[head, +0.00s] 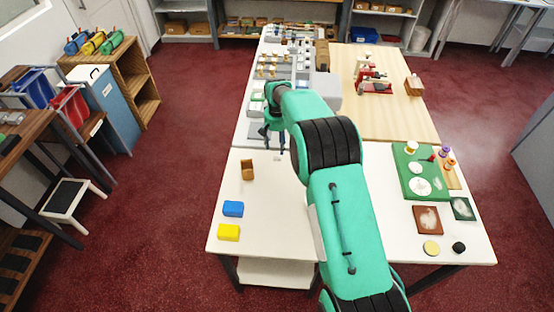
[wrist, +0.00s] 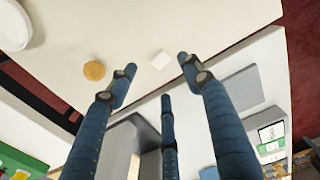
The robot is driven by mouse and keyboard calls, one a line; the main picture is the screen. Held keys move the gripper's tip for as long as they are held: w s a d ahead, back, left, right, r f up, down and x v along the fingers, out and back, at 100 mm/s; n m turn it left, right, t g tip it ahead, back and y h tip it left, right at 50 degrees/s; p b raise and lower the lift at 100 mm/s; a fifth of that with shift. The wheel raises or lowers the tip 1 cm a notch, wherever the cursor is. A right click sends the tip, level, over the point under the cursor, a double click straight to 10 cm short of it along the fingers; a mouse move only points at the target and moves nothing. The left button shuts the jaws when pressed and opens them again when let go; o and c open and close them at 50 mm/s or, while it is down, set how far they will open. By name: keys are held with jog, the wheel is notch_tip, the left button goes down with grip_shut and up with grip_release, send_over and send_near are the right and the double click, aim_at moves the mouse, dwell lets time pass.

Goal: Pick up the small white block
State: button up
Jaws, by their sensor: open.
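The small white block (wrist: 160,59) lies on the white tabletop in the wrist view, in the gap between my spread fingertips. My gripper (wrist: 157,70) is open, with dark blue fingers, and nothing is held in it. In the head view my gripper (head: 273,141) hangs over the table just left of my green arm. A small pale shape below its fingertips, probably the white block (head: 277,158), is hard to make out against the white top.
A blue block (head: 233,209) and a yellow block (head: 229,233) lie nearer the front. A green mat (head: 411,185) with several items is at right.

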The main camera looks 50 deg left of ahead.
aim_at(277, 158)
jog(key=shift+f, duration=1.35)
jog(key=shift+f, duration=2.6)
jog(key=c, duration=0.9)
